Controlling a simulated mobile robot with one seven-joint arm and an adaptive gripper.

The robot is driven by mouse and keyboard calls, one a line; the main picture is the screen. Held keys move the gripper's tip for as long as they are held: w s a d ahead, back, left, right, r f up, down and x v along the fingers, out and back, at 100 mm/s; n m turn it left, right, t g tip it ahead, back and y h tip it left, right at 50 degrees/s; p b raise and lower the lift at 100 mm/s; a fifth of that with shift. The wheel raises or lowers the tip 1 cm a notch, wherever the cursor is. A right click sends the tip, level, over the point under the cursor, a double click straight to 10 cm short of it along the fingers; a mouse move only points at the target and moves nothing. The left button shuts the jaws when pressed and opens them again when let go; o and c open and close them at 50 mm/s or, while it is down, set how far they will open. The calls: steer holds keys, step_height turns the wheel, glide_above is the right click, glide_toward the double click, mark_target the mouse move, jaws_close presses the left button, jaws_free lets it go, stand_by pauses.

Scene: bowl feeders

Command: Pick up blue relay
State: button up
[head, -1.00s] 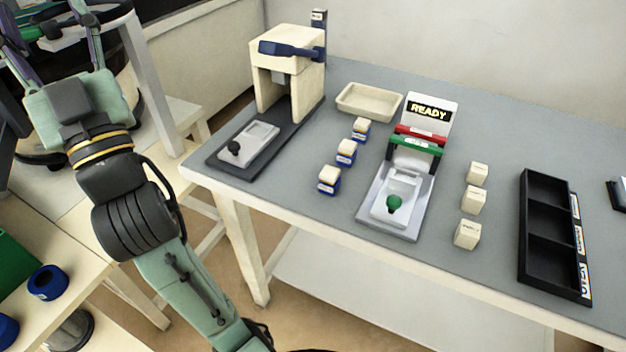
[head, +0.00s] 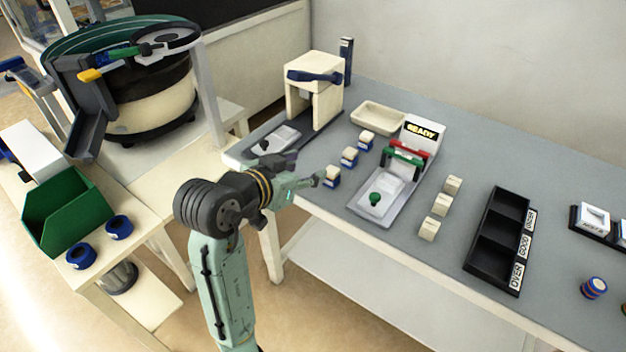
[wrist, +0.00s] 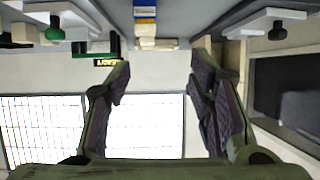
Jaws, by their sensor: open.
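Three small blue-and-cream relays stand in a row on the grey bench: a near one (head: 332,176), a middle one (head: 349,156) and a far one (head: 367,140). My gripper (head: 307,168) is at the bench's front left edge, left of the near relay. Its fingers are spread, with nothing between them. In the wrist view, the open gripper (wrist: 160,75) has blue-and-cream relays (wrist: 145,13) ahead at the top edge, overlapping one another. Which relay is in front there I cannot tell.
A press with a dark base (head: 316,118) stands behind my gripper. Right of the relays are a fixture with a READY sign (head: 422,132), several cream blocks (head: 441,204) and a black three-slot tray (head: 474,262). A shallow cream tray (head: 378,128) lies behind.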

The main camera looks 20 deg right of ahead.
mark_target(330, 172)
steer(key=shift+g, duration=0.5)
steer(key=x, duration=0.3)
steer(key=s+f+p+x, duration=0.1)
steer(key=x, duration=0.3)
steer(key=p+x, duration=0.1)
steer(key=x, duration=0.2)
steer(key=shift+d+f, duration=0.35)
steer(key=shift+d, duration=0.05)
jaws_close()
